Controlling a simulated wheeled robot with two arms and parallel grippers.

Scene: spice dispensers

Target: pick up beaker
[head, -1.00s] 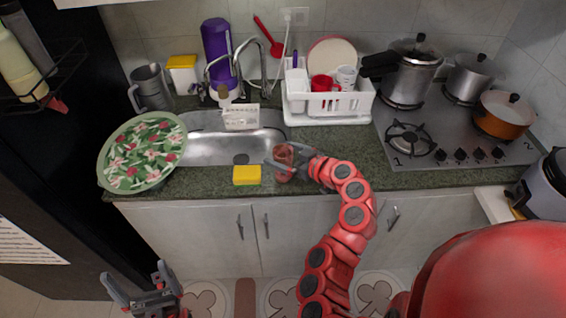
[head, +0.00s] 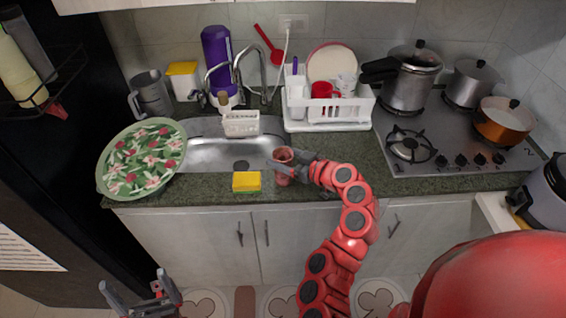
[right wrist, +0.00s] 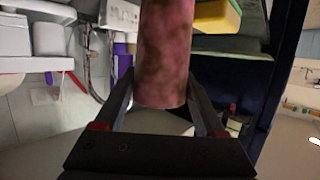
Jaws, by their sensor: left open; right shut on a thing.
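The beaker (head: 284,160) is a reddish-brown cylinder at the counter's front edge, right of the yellow sponge. My right gripper (head: 285,169) is shut on it from the right, with a finger along each side. In the right wrist view the beaker (right wrist: 165,45) fills the space between the fingers of my right gripper (right wrist: 160,100). It looks upright in the head view. I cannot tell whether its base touches the counter. My left gripper (head: 142,298) is open and empty, low at the left, in front of the cabinets.
The yellow sponge (head: 247,182) lies just left of the beaker. The sink (head: 205,155) is behind it. A patterned plate (head: 142,160) stands at the left, a dish rack (head: 327,118) behind and a stove (head: 455,140) at the right.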

